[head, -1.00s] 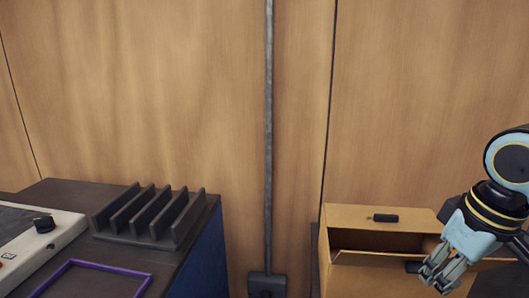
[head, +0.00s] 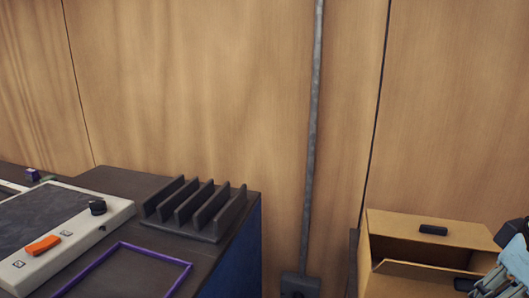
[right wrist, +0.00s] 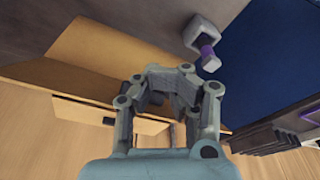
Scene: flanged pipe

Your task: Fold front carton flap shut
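The tan carton (head: 364,262) stands at the lower right of the head view, with a dark gap between its flaps. Its rear flap (head: 400,227) bears a black handle. Its front flap (head: 415,276) slopes at the near side of the gap, not flat, with another dark handle (head: 465,284). My right gripper (head: 497,283) is at the right edge, by the front flap and partly cut off. In the right wrist view my right gripper (right wrist: 168,72) shows a gap between its fingers, with nothing held. The carton (right wrist: 120,45) is behind it; contact is unclear. My left gripper is out of view.
A dark slotted rack (head: 195,212), a purple frame (head: 125,252) and a pale device (head: 90,225) with an orange switch (head: 42,245) occupy the bench at left. A grey conduit (head: 312,130) runs down the wooden wall. A grey and purple part (right wrist: 205,42) shows in the wrist view.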

